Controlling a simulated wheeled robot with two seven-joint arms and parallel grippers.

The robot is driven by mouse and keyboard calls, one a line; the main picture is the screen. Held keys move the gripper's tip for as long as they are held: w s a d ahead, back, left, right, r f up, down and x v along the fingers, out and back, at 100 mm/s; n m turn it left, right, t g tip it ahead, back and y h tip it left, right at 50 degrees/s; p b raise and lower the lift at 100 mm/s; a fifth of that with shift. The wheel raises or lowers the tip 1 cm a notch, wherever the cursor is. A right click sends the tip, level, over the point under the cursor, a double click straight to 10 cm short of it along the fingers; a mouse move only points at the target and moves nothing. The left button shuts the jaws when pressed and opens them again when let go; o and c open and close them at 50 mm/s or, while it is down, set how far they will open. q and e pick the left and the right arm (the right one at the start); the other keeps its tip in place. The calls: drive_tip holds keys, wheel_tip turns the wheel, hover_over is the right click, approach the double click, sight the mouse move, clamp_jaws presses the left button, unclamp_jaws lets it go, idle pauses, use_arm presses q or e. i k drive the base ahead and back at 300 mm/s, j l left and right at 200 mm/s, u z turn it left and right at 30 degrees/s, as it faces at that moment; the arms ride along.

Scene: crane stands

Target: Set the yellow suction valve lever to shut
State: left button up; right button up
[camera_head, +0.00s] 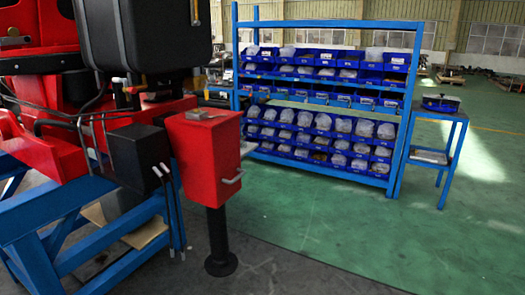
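I see no yellow suction valve lever in the head view. A red box (204,150) stands on a black post (219,240) left of the middle, with a grey handle (234,178) sticking out at its lower right. Beside it on the left is a black box (138,155) with thin rods and pale tips low on its right side. Whether any of these belongs to the suction valve, I cannot tell. Neither of my grippers is in view.
A red machine (45,130) with a large black tank rests on a blue frame (60,235) at the left. A blue shelf rack (318,22) with several blue bins stands behind. A small blue stand (444,113) is at its right. The green floor (380,235) in front is clear.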

sight(206, 90)
drive_tip(key=i+u, duration=0.2)
drive_tip(key=i, duration=0.3)
drive_tip(key=i+l+u, duration=0.25)
drive_tip(key=i, duration=0.25)
drive_tip(key=i+l+u, duration=0.2)
drive_tip(key=i, duration=0.3)
